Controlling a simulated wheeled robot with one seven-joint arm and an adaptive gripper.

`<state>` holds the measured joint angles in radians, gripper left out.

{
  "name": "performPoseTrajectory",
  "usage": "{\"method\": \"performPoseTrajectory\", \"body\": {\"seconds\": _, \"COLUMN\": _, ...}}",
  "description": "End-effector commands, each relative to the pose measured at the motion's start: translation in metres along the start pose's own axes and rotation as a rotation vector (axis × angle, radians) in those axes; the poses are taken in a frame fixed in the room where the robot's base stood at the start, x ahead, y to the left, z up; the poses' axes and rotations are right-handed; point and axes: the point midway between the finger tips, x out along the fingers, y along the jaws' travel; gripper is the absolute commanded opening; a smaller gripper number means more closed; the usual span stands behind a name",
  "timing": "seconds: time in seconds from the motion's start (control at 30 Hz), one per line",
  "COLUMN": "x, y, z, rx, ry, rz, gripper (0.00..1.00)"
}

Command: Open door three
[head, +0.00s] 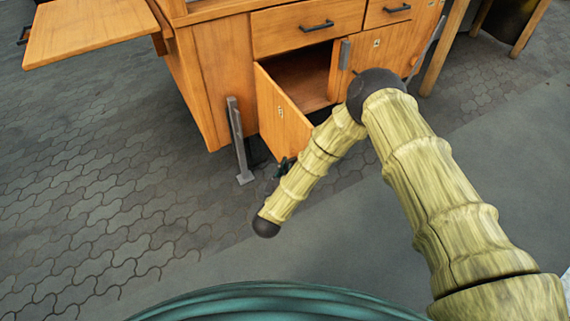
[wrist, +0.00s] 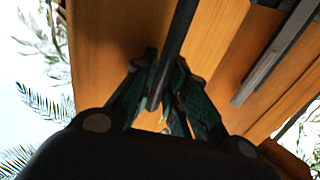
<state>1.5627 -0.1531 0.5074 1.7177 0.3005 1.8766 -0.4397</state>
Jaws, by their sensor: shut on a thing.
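The wooden cabinet door with a small number mark (head: 283,112) stands partly open at the cabinet's lower left in the head view. The mark is too small to read surely. A dark opening (head: 300,75) shows behind the door. My gripper (head: 284,167) is at the door's lower free edge, partly hidden by my arm. In the wrist view my gripper (wrist: 168,105) is shut on a dark bar handle (wrist: 178,45) in front of a wooden panel (wrist: 215,35).
Drawers with black handles (head: 317,26) sit above the door. Another marked door (head: 375,45) is to the right. A grey metal leg (head: 238,140) stands at the cabinet's left front. A wooden leaf (head: 90,35) juts out at upper left. Paved floor (head: 100,200) in front is clear.

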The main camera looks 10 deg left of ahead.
Motion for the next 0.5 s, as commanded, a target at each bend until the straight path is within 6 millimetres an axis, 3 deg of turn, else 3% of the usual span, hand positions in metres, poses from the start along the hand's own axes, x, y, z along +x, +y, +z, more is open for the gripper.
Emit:
{"method": "performPoseTrajectory", "body": {"seconds": 0.4, "x": 0.001, "y": 0.0005, "z": -0.0005, "rx": 0.001, "ry": 0.003, "rz": 0.011, "gripper": 0.0}}
{"method": "performPoseTrajectory", "body": {"seconds": 0.43, "x": 0.001, "y": 0.0003, "z": -0.0006, "rx": 0.001, "ry": 0.003, "rz": 0.01, "gripper": 0.16}}
{"method": "performPoseTrajectory", "body": {"seconds": 0.5, "x": 0.0008, "y": 0.0, "z": -0.0006, "rx": 0.001, "ry": 0.003, "rz": 0.01, "gripper": 0.29}}
